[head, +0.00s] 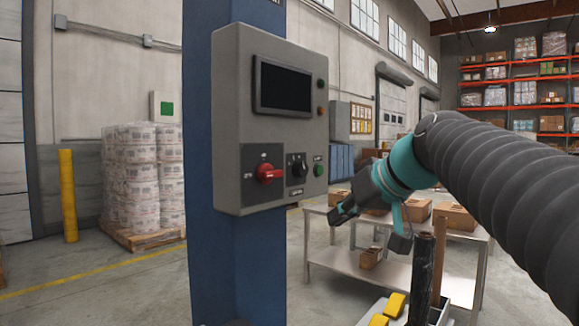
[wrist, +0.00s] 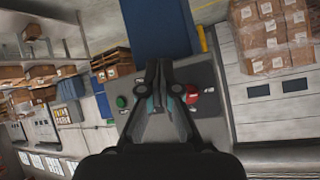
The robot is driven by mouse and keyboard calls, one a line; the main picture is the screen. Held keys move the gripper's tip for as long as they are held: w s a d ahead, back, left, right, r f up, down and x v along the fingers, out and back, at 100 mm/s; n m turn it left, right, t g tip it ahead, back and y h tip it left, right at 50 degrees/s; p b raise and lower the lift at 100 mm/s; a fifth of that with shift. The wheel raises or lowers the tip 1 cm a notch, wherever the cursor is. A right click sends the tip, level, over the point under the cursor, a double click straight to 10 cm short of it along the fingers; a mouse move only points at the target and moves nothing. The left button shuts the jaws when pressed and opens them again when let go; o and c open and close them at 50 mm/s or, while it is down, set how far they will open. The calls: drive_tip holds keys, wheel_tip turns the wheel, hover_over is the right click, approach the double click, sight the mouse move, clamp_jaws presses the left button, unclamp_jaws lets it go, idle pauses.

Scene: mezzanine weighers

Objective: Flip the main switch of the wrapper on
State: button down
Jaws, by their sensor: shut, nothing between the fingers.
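A grey control box (head: 228,120) is mounted on a blue column. On its lower face is a red rotary switch (head: 268,173), probably the main switch, with its handle lying roughly sideways. It also shows in the wrist view (wrist: 192,94), partly beside the right finger. A black selector knob (head: 297,166) and a green button (head: 318,169) are to its right; the green button is also in the wrist view (wrist: 122,101). My gripper (head: 338,212) is shut and empty, right of and below the box in the head view. In the wrist view my gripper (wrist: 169,68) covers the panel's middle, hiding the knob.
The box has a dark screen (head: 284,87) and small side buttons. The blue column (head: 215,270) stands below it. A metal table (head: 345,262) with cartons is behind my arm. A wrapped pallet load (head: 150,180) and yellow post (head: 68,195) stand left.

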drive_tip(key=w+a+r+n+y, duration=0.1)
drive_tip(key=w+r+n+y, duration=0.1)
drive_tip(key=r, duration=0.5)
drive_tip(key=w+a+r+n+y, duration=0.2)
drive_tip(key=w+r+n+y, duration=0.1)
drive_tip(key=w+r, duration=0.3)
drive_tip(key=shift+w+r+n+t+b, duration=0.35)
drive_tip(key=shift+r+n+t+b, duration=0.05)
drive_tip(key=shift+r, duration=0.45)
drive_tip(key=p, duration=0.1)
hover_over(270, 174)
drive_tip(key=w+d, duration=0.2)
drive_tip(key=d, duration=0.1)
drive_tip(key=f, duration=0.2)
drive_tip(key=shift+w+a+f, duration=0.1)
drive_tip(key=shift+a+f, duration=0.1)
drive_tip(key=shift+f, duration=0.15)
drive_tip(key=shift+d+f+b, duration=0.2)
drive_tip(key=shift+f+b, duration=0.25)
drive_tip(key=shift+f, duration=1.45)
